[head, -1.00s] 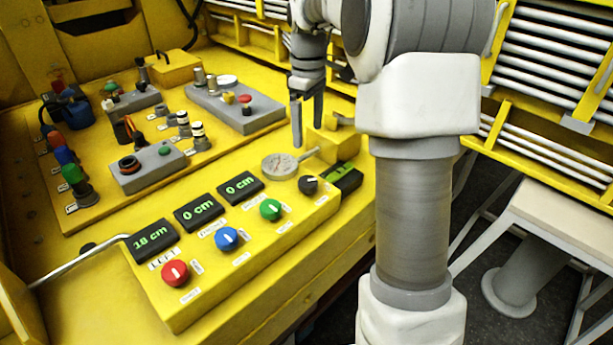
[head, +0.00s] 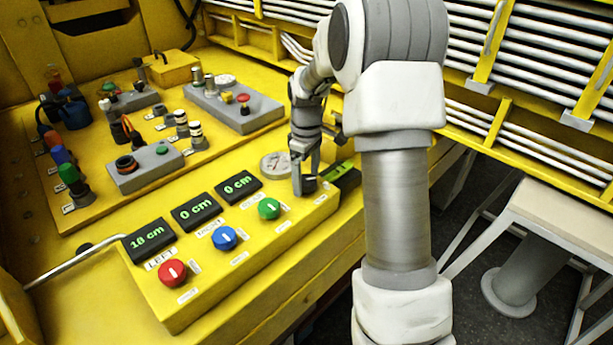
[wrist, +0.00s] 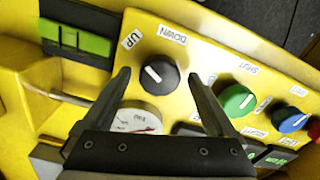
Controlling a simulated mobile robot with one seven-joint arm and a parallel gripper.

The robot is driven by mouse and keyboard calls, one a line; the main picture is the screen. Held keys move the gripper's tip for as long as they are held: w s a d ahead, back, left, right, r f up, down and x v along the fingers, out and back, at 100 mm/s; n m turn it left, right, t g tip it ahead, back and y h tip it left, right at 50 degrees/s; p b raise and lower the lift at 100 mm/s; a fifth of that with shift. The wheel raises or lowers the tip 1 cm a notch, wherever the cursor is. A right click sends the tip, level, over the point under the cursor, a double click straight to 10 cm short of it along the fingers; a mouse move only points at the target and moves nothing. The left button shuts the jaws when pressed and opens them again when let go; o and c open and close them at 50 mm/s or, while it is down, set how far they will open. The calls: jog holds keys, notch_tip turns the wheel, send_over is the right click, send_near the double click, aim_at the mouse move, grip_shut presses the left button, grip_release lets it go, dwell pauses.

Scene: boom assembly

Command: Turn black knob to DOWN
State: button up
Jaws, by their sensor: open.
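The black knob (wrist: 160,77) sits on the yellow control box, between my fingertips in the wrist view. Its white pointer line slants to the upper left, nearer the UP label (wrist: 131,40) than the DOWN label (wrist: 172,35). My gripper (wrist: 158,73) is open, one finger on each side of the knob with a visible gap to both. Whether the fingertips are level with the knob or above it I cannot tell. In the head view my gripper (head: 306,182) is over the right end of the box and partly hides the knob.
Green (head: 269,208), blue (head: 225,238) and red (head: 172,272) knobs line the same box, with small displays behind them. A round gauge (head: 274,165) is close beside my gripper. A green-and-black device (wrist: 78,41) lies beyond the box's end.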

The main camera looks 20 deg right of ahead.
jog(key=c, duration=1.4)
jog(key=shift+o, duration=0.2)
jog(key=m, duration=0.5)
jog(key=shift+m, duration=0.4)
jog(key=m, duration=0.5)
jog(key=shift+m+p, duration=0.35)
jog(key=shift+m, duration=0.35)
jog(key=o, duration=1.4)
jog(key=shift+c, duration=0.2)
